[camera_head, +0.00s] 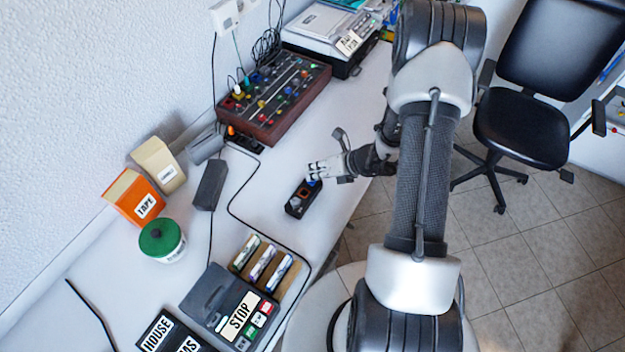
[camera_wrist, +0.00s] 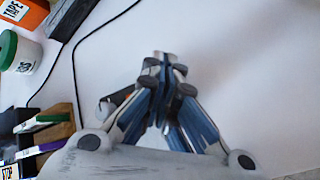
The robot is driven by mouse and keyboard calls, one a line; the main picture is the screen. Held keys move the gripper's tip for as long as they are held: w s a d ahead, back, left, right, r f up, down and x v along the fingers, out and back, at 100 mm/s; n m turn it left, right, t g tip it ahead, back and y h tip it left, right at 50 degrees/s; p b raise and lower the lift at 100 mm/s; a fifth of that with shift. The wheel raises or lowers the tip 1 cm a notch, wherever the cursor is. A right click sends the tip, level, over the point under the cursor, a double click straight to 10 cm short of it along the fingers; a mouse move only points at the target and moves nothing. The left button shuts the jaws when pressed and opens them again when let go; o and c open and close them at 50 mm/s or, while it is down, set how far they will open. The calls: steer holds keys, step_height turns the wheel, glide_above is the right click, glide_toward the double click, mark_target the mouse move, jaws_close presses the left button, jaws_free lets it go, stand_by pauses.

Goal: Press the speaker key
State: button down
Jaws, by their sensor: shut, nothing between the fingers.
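A dark grey desk device (camera_head: 205,296) with a large "STOP" label stands at the lower middle of the desk in the head view. A short row of small keys (camera_head: 258,320), red, green and pale, runs along its right side. Their markings are too small to read, so I cannot tell which is the speaker key. My gripper (camera_head: 312,171) is shut and empty, well behind the device. It is over or beside the far end of a small black box (camera_head: 297,207). In the wrist view my gripper's fingertips (camera_wrist: 165,62) are together.
A rack of marker pens (camera_head: 262,264) adjoins the device. A black cable (camera_head: 232,205) crosses the desk. A green-lidded tub (camera_head: 162,240), an orange "TAPE" box (camera_head: 134,197) and a knobbed mixer (camera_head: 275,98) stand along the wall. The desk's middle is mostly clear.

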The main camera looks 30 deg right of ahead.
steer(key=shift+r+p, duration=0.55)
steer(key=shift+r, duration=0.15)
step_height(320, 180, up, 6)
steer(key=p, duration=0.4)
steer(key=shift+p, duration=0.4)
